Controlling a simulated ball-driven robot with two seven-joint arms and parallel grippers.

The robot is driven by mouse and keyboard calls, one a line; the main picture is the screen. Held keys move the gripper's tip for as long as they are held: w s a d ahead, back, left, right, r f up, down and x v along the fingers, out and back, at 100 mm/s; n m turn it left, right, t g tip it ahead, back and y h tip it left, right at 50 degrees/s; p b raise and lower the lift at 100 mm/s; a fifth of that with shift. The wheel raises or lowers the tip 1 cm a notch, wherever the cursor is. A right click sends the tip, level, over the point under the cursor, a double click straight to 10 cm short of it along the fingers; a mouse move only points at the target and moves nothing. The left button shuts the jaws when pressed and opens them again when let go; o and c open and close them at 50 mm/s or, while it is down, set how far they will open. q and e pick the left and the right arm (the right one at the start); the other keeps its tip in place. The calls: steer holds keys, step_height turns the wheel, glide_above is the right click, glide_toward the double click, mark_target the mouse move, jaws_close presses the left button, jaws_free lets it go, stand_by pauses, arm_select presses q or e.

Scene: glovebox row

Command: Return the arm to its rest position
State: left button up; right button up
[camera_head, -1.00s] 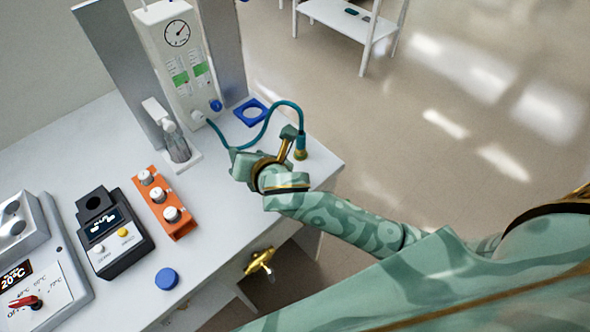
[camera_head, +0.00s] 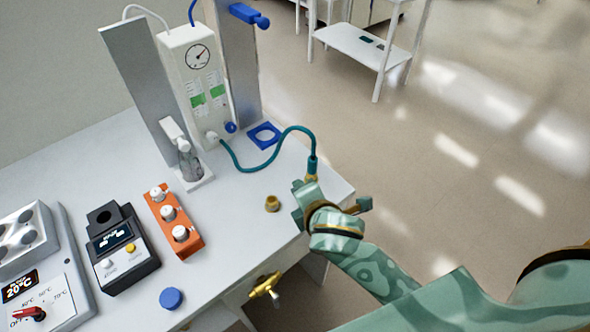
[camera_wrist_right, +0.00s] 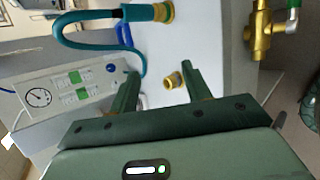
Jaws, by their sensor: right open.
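My right arm comes in from the right in the head view. Its gripper (camera_head: 303,192) is at the bench's right edge, beside the end of a teal hose (camera_head: 312,163). In the right wrist view the two fingers of this gripper (camera_wrist_right: 160,78) are apart, with nothing held between them. A small brass fitting (camera_head: 272,203) stands on the bench, left of the gripper; it also shows beyond the fingers in the wrist view (camera_wrist_right: 173,80). My left gripper is not in view.
The white bench (camera_head: 235,225) holds a gauge panel (camera_head: 205,85), an orange rack (camera_head: 172,222) with capped vials, a black device (camera_head: 122,250), a blue cap (camera_head: 171,298) and a blue square frame (camera_head: 264,135). A brass valve (camera_head: 264,287) juts from its front. Floor to the right is open.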

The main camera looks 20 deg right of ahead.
steer(key=s+d+m+g+h, duration=0.4)
steer(key=s+d+m, duration=0.9)
steer(key=s+a+f+g+y, duration=0.1)
steer(key=s+a+f+y, duration=0.15)
steer(key=f, duration=1.25)
steer(key=s+a+f+g+y, duration=0.1)
steer(key=s+a+f+g, duration=0.2)
steer(key=f, duration=1.1)
steer(key=s+f+m, duration=0.1)
steer(key=s+f, duration=0.5)
steer(key=s, duration=0.3)
steer(key=s+f+m+g+y, duration=0.1)
steer(key=s+f+m, duration=0.1)
steer(key=s+f, duration=0.5)
steer(key=s, duration=0.3)
steer(key=shift+s+d+m, duration=0.15)
steer(key=shift+d+m, duration=0.15)
steer(key=shift+d, duration=0.1)
